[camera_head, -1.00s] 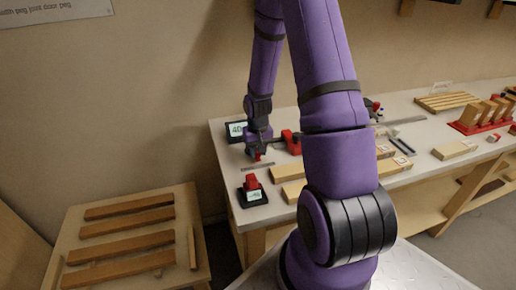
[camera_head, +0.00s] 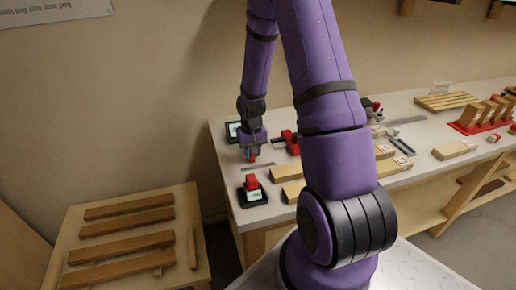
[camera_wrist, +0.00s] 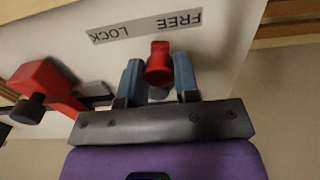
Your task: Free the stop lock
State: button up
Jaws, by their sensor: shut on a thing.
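The stop lock's red knob (camera_wrist: 159,65) stands between the two blue-grey fingers of my gripper (camera_wrist: 159,72) in the wrist view. The gripper is shut on it. A grey label (camera_wrist: 145,27) beside it reads FREE and LOCK, upside down in this view. The knob is nearer the FREE end, on the right. In the head view my gripper (camera_head: 252,152) is low over the bench's left end, with a bit of red (camera_head: 252,158) showing at its tips and the label strip (camera_head: 258,166) just in front. The lock's base is mostly hidden by the fingers.
A red clamp-like part (camera_wrist: 48,90) with a black knob sits close on the wrist view's left, on a dark rail. In the head view a small display (camera_head: 234,131) stands behind my gripper, and a red-topped black device (camera_head: 252,194) stands in front. Wooden bars (camera_head: 286,172) lie right.

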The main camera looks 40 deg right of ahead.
jog(key=shift+w+a, duration=0.7)
jog(key=shift+w, duration=0.05)
jog(key=shift+w+a, duration=0.25)
jog(key=shift+w, duration=0.1)
dwell(0.7)
jog(key=o, duration=0.7)
jog(key=shift+r, duration=4.5)
